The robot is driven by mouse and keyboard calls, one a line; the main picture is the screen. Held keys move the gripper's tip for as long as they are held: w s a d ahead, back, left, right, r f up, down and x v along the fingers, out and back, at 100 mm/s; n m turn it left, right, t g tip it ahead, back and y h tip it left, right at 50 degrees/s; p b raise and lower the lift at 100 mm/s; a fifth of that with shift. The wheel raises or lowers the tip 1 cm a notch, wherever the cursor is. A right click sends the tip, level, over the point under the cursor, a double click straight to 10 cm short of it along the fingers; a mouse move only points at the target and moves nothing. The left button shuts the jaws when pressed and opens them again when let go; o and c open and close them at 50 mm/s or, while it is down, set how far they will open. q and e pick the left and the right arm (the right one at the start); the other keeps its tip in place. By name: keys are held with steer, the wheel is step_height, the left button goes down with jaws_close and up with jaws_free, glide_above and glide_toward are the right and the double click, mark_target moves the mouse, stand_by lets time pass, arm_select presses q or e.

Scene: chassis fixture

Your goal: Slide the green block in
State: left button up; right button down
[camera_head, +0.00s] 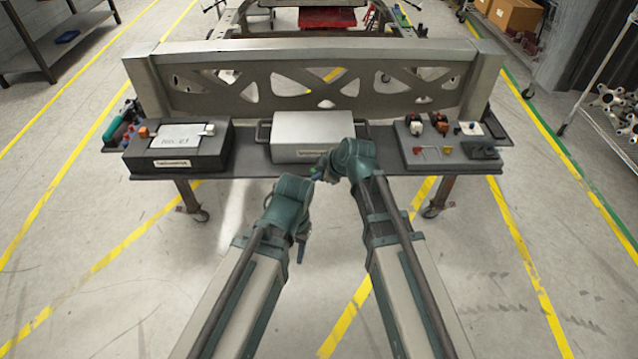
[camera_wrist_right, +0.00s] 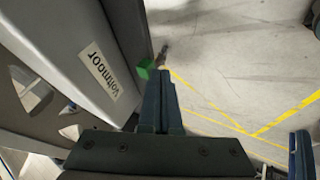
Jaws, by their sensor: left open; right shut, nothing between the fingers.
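A small green block (camera_wrist_right: 144,69) shows in the right wrist view at the lower edge of a pale box (camera_wrist_right: 85,60) labelled "Voltmoor". It sits just beyond and left of my right gripper's fingertips (camera_wrist_right: 160,74); I cannot tell whether they touch it. In the head view the pale box (camera_head: 312,130) stands mid-bench, and my right gripper (camera_head: 317,173) is at its front, shut and empty. The block cannot be made out there. My left gripper (camera_head: 301,250) is open and empty, lower and in front of the bench, its fingers partly hidden by its wrist.
A dark case (camera_head: 178,165) with a white panel stands left on the bench. A dark tray (camera_head: 445,160) with small red and white parts is on the right. A pierced metal beam (camera_head: 320,82) spans the back. The floor in front is clear.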

steer(key=shift+w, duration=1.15)
arm_select(q)
step_height(320, 180, up, 8)
steer(key=d+p, duration=0.1)
steer(key=p, duration=0.7)
arm_select(e)
steer(key=s+d+r, duration=0.3)
steer(key=s+r, duration=0.5)
steer(key=s, duration=0.1)
steer(key=shift+d, duration=0.4)
arm_select(q)
steer(key=shift+s+d, duration=0.1)
